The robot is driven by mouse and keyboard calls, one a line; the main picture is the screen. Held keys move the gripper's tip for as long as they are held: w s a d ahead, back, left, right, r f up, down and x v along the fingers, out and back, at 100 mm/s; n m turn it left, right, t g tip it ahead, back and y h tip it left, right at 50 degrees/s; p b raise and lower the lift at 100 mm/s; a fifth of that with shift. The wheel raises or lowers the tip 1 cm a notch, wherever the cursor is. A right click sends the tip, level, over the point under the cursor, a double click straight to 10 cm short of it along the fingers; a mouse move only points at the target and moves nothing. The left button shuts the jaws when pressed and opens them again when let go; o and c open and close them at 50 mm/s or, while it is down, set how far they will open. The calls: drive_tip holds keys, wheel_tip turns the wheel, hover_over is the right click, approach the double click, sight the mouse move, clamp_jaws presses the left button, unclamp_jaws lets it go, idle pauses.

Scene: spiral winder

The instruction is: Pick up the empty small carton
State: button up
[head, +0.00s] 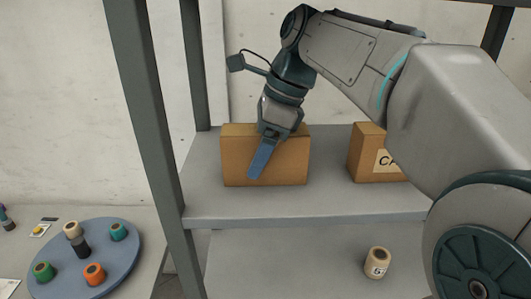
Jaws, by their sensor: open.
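A brown carton (285,165) stands on the grey upper shelf, at the middle of the head view. A second brown carton (362,155) stands to its right, with a pale label partly hidden behind my arm. I cannot tell from here which carton is empty. My gripper (258,165) points down in front of the left carton and covers part of its front and top edge. It is open and appears to hold nothing. I cannot tell whether it touches the carton.
The shelf (320,204) has dark upright posts (152,120) at its left. A cream spool (377,262) stands on the lower shelf. At the left, a round blue turntable (116,262) bears several coloured spools. Bare shelf lies between the two cartons and along the front.

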drive_tip(key=c, duration=1.3)
drive_tip(key=shift+o, duration=0.2)
